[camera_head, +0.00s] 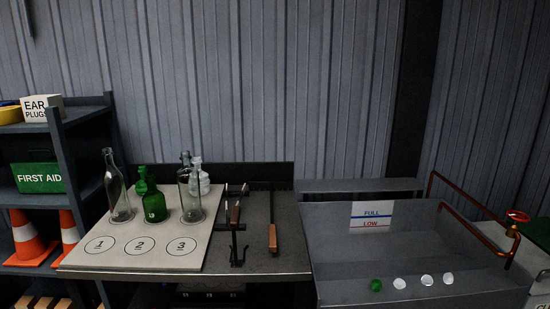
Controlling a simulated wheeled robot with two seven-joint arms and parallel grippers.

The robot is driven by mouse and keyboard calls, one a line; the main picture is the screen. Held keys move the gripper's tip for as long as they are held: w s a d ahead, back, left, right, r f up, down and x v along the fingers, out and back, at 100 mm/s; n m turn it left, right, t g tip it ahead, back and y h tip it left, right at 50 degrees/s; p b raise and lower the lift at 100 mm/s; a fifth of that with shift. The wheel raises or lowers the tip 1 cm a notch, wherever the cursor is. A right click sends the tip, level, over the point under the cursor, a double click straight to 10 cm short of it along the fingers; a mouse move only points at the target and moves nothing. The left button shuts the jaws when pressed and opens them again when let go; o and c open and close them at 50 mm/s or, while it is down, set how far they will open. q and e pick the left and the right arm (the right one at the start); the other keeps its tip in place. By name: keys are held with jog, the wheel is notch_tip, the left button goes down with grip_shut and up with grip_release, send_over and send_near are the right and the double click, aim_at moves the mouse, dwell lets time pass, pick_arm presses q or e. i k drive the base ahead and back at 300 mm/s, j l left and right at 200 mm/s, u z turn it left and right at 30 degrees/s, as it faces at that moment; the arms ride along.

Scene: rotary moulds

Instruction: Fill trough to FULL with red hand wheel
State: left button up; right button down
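The grey metal trough (340,270) stands at the right. A white sign (372,215) on its back wall reads FULL above a blue line and LOW above a red line. I cannot make out any water level; the trough looks empty. The red hand wheel (518,216) sits on a brass valve at the trough's right end, on a copper pipe (470,229) that runs around the back right. Neither of my grippers is in view, and nothing touches the wheel.
A green disc (376,285) and three white discs (399,283) lie along the trough's front. Left of it, a metal bench (262,262) carries tools and a white board (190,258) with several bottles. A shelf (84,113) stands far left.

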aim_at(517, 215)
jog(key=z, duration=1.4)
